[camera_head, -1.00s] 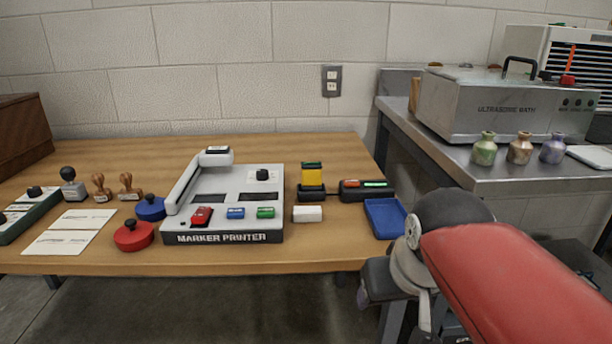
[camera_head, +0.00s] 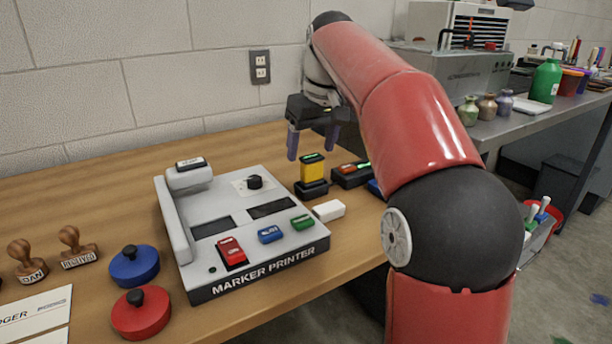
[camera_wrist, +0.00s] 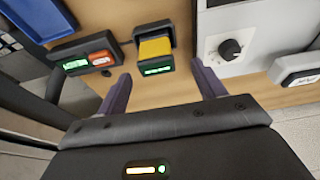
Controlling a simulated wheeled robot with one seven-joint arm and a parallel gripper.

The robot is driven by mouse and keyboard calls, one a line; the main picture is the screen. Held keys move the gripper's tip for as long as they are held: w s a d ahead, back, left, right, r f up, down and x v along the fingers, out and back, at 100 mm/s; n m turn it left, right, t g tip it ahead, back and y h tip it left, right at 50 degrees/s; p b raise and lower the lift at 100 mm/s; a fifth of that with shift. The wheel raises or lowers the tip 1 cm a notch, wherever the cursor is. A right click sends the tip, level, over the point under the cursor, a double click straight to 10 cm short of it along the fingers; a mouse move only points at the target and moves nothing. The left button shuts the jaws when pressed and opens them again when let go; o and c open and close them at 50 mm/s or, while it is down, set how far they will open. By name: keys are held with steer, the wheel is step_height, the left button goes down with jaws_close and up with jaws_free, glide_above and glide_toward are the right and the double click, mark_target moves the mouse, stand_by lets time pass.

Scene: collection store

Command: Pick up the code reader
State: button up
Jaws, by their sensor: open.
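The code reader appears to be the upright yellow block with a dark, green-lit top (camera_head: 312,170). It stands in a black base (camera_head: 311,189) right of the marker printer. In the wrist view the reader (camera_wrist: 155,47) shows its green-lit end toward me, with the black base (camera_wrist: 151,28) behind it. My gripper (camera_head: 312,147) is open and empty, fingers pointing down, above and slightly behind the reader in the head view. In the wrist view my gripper (camera_wrist: 161,72) has one finger on each side of the reader's line, apart from it.
The marker printer (camera_head: 208,262) stands close on the left. A black box with red and green lights (camera_head: 350,176) stands close on the right, beside a blue tray (camera_wrist: 38,15). A white block (camera_head: 329,210) lies in front. The wall is behind.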

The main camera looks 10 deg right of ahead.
mark_target(313, 157)
steer(key=x, duration=0.4)
steer(key=b+x, duration=0.1)
steer(key=x, duration=0.1)
steer(key=shift+d+f, duration=0.15)
steer(key=shift+d, duration=0.1)
steer(key=shift+c, duration=0.4)
steer(key=shift+s, duration=0.1)
steer(key=c, duration=1)
